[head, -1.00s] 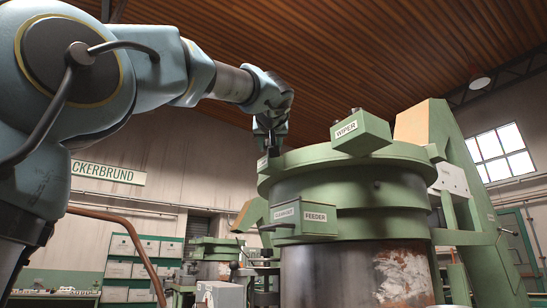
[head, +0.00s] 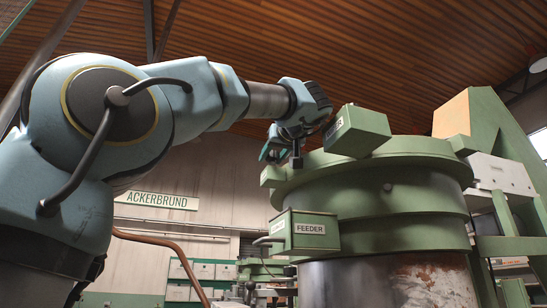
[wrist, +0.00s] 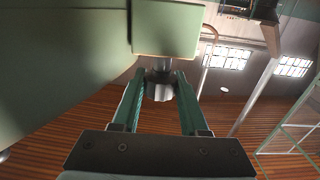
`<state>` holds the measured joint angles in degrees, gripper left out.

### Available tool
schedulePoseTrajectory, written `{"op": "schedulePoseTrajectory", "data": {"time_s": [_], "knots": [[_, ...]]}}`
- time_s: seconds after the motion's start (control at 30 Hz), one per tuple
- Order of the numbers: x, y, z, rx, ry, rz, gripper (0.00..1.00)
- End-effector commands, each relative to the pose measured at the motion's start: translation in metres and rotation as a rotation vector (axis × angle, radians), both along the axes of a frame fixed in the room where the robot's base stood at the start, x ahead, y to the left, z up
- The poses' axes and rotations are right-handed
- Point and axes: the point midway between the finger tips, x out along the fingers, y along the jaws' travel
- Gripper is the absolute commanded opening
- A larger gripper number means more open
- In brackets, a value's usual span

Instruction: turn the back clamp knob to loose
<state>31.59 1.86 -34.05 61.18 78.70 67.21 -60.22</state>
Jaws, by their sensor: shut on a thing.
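My gripper (wrist: 159,98) shows in the wrist view as two green fingers on either side of a small grey clamp knob (wrist: 160,91). It is shut on this knob. The knob's short stem runs up to a green block (wrist: 167,28). In the head view my gripper (head: 275,150) is at the upper left rim of the green hopper (head: 375,215), partly hidden behind my wrist. The knob cannot be made out there, and I cannot read whether it is tight or loose.
A green box (head: 357,131) sits on the hopper rim just right of my wrist. A box labelled FEEDER (head: 310,230) sticks out lower on the hopper. A large green surface (wrist: 55,60) fills the left of the wrist view, close to the fingers. Open room lies to its right.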

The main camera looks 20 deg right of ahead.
Motion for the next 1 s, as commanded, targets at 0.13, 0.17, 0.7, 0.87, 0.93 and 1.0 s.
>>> {"op": "schedulePoseTrajectory", "data": {"time_s": [0.13,0.17,0.7,0.87,0.93,1.0], "knots": [[0.000,0.000,-0.001,0.000,0.002,0.001,0.00],[0.000,0.000,-0.001,0.000,0.002,0.001,0.00],[0.000,0.000,0.000,0.000,0.001,0.000,0.73],[-0.002,0.000,0.000,0.000,0.000,-0.001,0.73],[-0.006,-0.001,-0.001,0.000,0.000,-0.002,0.73],[-0.015,-0.001,-0.002,-0.001,-0.001,-0.004,0.73]]}}
